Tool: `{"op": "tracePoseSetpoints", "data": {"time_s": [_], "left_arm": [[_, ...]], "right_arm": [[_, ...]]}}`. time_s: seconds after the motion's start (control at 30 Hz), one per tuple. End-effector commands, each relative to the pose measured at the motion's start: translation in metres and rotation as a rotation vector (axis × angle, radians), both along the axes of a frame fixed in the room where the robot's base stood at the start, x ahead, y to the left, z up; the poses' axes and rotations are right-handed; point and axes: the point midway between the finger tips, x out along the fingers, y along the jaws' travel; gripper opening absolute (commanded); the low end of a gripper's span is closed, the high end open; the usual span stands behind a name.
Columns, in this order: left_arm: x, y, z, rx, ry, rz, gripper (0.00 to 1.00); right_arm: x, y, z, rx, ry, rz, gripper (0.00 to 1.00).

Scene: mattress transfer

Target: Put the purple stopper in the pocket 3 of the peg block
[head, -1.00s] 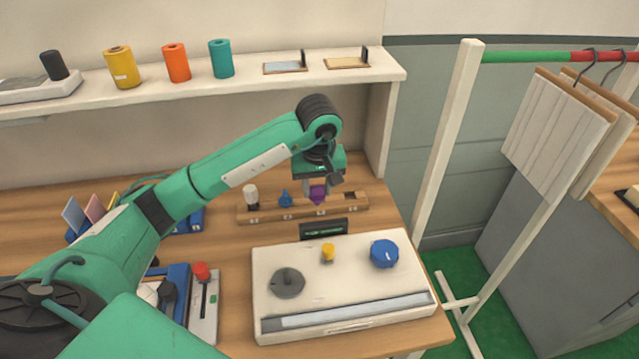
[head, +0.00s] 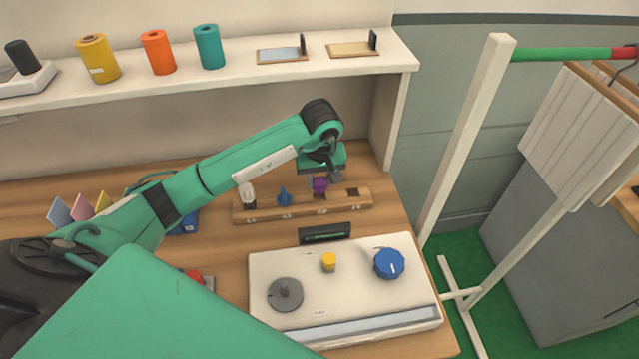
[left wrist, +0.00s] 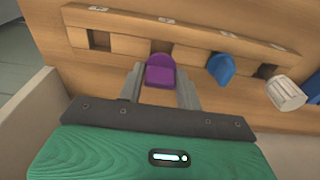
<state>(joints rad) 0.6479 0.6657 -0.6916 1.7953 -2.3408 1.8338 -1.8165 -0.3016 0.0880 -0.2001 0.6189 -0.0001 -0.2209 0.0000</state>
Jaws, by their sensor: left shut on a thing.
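The purple stopper (head: 320,184) is between the fingers of my left gripper (head: 321,180), which is shut on it. It also shows between the fingertips in the left wrist view (left wrist: 160,72). The wooden peg block (head: 300,208) lies below the gripper. The stopper is at the block's third pocket from the left in the head view; I cannot tell whether its lower end is in the pocket. The rightmost pocket (head: 352,192) is empty. A blue stopper (head: 284,197) and a white one (head: 248,194) stand at the other pockets. My right gripper is not in view.
A white panel (head: 350,282) with a grey dial, yellow knob and blue knob (head: 389,263) is in front of the block. A small black display (head: 325,233) stands between them. A shelf (head: 230,77) with coloured cylinders runs behind. A garment rack (head: 466,140) stands right.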

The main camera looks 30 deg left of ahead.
Motion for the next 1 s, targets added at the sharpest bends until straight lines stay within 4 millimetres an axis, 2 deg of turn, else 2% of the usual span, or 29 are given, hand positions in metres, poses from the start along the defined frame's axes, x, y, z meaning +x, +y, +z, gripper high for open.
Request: {"op": "tracePoseSetpoints", "data": {"time_s": [0.1,0.2,0.37,0.6,0.63,0.73,1.0], "left_arm": [[-0.001,-0.001,-0.017,-0.001,0.005,0.000,0.13],[-0.001,-0.001,-0.027,-0.002,0.002,-0.001,0.13],[0.000,0.000,-0.029,0.001,-0.001,-0.002,0.13],[0.000,0.000,-0.034,0.000,0.000,-0.002,0.13],[0.000,0.000,-0.032,0.000,0.000,-0.002,0.39],[0.000,0.000,-0.032,0.000,0.000,-0.002,0.57],[0.000,0.000,-0.031,0.000,0.000,-0.002,0.57]], "right_arm": [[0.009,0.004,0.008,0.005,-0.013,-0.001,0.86],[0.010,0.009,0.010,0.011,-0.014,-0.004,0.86],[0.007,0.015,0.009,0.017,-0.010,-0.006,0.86],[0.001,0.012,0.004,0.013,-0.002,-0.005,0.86],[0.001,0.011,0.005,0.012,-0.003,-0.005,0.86],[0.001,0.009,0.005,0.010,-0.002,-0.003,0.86],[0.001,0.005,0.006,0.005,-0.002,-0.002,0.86]]}}
